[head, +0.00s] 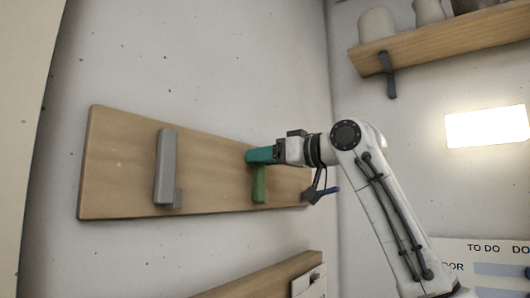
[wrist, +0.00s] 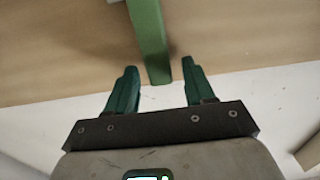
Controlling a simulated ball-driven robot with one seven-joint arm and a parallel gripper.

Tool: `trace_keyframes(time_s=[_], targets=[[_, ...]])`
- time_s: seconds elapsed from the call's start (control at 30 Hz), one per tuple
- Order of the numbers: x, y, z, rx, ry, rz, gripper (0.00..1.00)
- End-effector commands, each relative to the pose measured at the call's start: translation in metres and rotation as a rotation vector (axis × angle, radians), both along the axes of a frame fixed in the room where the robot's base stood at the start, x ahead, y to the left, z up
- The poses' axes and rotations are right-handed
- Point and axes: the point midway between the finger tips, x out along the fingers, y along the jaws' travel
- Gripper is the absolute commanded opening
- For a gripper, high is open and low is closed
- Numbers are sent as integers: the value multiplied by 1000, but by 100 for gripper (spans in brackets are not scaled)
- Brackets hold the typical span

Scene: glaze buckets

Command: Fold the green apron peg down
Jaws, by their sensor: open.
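The green apron peg (head: 259,186) is on the wooden board on the wall and stands upright along it, with its bracket at the lower end. My gripper (head: 255,156) is at the peg's upper end, and its teal fingers hide that end in the head view. In the wrist view, the green peg (wrist: 149,38) comes down from the top, and its free end reaches between the fingertips. My gripper (wrist: 159,70) is open, with one finger on each side of the peg and visible gaps on both sides.
A grey peg (head: 165,168) stands upright on the board (head: 115,165) to the left. A shelf (head: 450,38) with pots is at upper right. Another wooden piece (head: 265,278) is below.

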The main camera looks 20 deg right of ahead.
Motion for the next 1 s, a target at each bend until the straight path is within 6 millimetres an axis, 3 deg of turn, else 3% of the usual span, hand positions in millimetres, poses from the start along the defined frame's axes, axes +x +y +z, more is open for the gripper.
trace_keyframes(time_s=[0.33,0.87,1.0], targets=[[3,2,0,-1,-1,-1,53],[3,2,0,-1,-1,-1,2],[3,2,0,-1,-1,0,0]])
